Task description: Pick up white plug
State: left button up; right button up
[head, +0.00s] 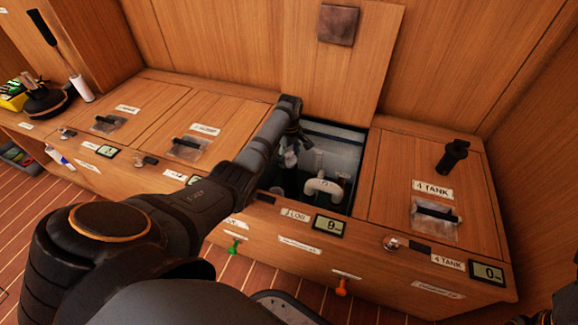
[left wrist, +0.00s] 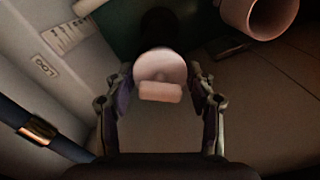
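The white plug (left wrist: 160,68), a round pale cap with a bar-shaped grip, shows in the left wrist view between my left gripper's fingers (left wrist: 160,88). The fingers stand apart on either side of it, with a narrow gap seeming to show at each side. In the head view my left gripper (head: 297,136) reaches down into the open compartment marked LOG. A whitish piece (head: 290,158) shows just below it; I cannot tell whether this is the plug.
A white bent pipe (head: 325,186) stands in the compartment beside my gripper. The raised wooden lid (head: 340,75) is behind it. The closed 4 TANK lid (head: 395,190) lies to the right. In the wrist view, a hose with a copper band (left wrist: 38,130) runs at left.

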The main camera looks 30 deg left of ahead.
pick_arm(q)
jog(key=c, duration=0.7)
notch_tip(320, 180, up, 10)
jog(key=p, duration=0.6)
jog(key=shift+f, duration=0.15)
jog(key=shift+r+p, duration=0.2)
jog(key=shift+p, duration=0.15)
jog(key=shift+r+p, duration=0.35)
jog(key=shift+p, duration=0.55)
jog(key=shift+f, duration=0.15)
